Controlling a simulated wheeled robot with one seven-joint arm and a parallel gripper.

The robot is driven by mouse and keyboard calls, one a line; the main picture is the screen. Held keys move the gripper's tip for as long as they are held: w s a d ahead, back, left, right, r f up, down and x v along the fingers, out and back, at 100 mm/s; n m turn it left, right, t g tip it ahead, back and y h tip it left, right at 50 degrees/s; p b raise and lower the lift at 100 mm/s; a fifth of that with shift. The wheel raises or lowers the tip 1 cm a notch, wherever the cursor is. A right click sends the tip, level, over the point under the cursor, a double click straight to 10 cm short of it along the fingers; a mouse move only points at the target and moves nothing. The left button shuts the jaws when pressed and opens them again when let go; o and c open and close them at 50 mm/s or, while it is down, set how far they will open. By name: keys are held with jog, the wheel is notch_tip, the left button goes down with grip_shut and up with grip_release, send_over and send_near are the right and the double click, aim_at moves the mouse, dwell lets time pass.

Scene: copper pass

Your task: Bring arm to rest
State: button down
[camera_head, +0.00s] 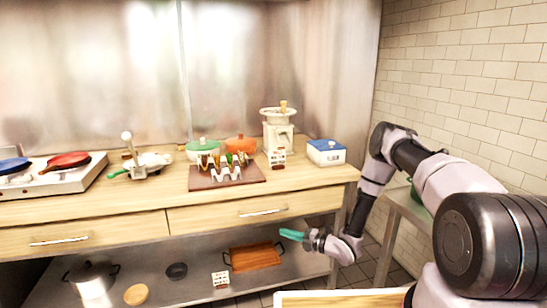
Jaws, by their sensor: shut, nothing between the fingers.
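My arm (455,185) comes in from the right, bends at a raised elbow and reaches down in front of the counter. My gripper (291,235), with teal fingers, is at the end of it, pointing left. It is shut and empty, in the air before the drawer front and above the lower shelf. The fingers are small in this view, and no object shows at their tips.
The wooden counter (120,204) carries a stove with pans (67,160), a rack on a brown board (199,184), green and orange pots, a grinder (279,135) and a blue-lidded box (326,151). A steel pot (92,283) and a orange tray (255,257) sit on the lower shelf.

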jog(key=w+d+r+m+t+h, duration=0.1)
jog(key=w+d+r+m+h, duration=0.25)
jog(key=w+r, duration=0.4)
jog(key=w+d+r+m+h, duration=0.3)
jog(key=w+d+r, duration=0.15)
jog(key=r, duration=0.55)
jog(key=s+d+r+m+h, duration=0.25)
jog(key=d+r+m, duration=0.2)
jog(key=r, duration=0.45)
jog(key=s+d+r+m+h, duration=0.1)
jog(key=d+r+m+h, duration=0.3)
jog(key=r, duration=0.5)
jog(key=s+d+r+m+h, duration=0.1)
jog(key=s+d+r+m, duration=0.25)
jog(key=s+r, duration=0.35)
jog(key=s+d+r+m+h, duration=0.1)
jog(key=s+d+r+m, duration=0.1)
jog(key=s+r+m, duration=0.4)
jog(key=s+a+r+m+g+y, duration=0.1)
jog(key=s+m, duration=0.3)
jog(key=s, duration=0.9)
jog(key=s+a+r+m+g+y, duration=0.1)
jog(key=s+r+m, duration=0.3)
jog(key=s, duration=0.9)
jog(key=shift+a+m+g, duration=0.2)
jog(key=shift+m+g, duration=0.2)
jog(key=shift+m, duration=0.15)
jog(key=shift+w+r, duration=0.1)
